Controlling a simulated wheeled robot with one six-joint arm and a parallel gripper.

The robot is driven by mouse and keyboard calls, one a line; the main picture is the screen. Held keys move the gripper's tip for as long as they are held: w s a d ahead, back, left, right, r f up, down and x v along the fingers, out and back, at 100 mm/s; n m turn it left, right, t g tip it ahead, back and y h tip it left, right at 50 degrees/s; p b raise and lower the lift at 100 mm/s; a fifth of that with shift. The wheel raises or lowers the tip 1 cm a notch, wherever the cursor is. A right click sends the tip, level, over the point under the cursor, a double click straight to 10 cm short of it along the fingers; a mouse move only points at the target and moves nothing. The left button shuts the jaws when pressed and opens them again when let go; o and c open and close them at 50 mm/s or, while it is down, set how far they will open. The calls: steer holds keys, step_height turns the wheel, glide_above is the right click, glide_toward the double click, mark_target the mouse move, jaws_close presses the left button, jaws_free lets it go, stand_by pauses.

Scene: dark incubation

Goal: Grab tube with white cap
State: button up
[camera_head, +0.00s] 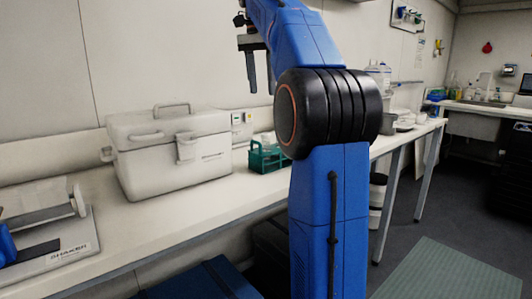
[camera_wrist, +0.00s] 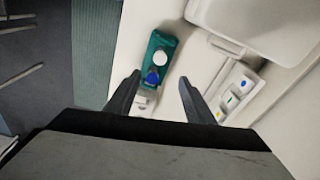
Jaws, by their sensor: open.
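The tube with the white cap (camera_wrist: 159,57) stands in a green rack (camera_wrist: 167,40), seen from above in the wrist view. A blue cap (camera_wrist: 152,76) shows in the same rack, nearer my gripper. The green rack (camera_head: 268,157) also shows on the bench in the head view, partly hidden by my arm. My gripper (camera_wrist: 159,82) is open and empty, its two fingers spread on either side below the rack in the picture. In the head view my gripper (camera_head: 260,88) hangs above the bench, high over the rack.
A large white cool box (camera_head: 168,153) stands on the bench left of the rack. A small box with coloured buttons (camera_wrist: 237,87) is beside the rack. A shaker (camera_head: 48,240) sits at the left. Bare bench (camera_head: 190,208) lies in front of the cool box.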

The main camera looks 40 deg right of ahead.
mark_target(266, 135)
steer(key=f, duration=0.5)
steer(key=d+f, duration=0.1)
steer(key=f, duration=1)
steer(key=shift+w+d+f, duration=0.15)
steer(key=shift+d+f, duration=0.05)
steer(key=shift+d, duration=0.15)
jaws_close()
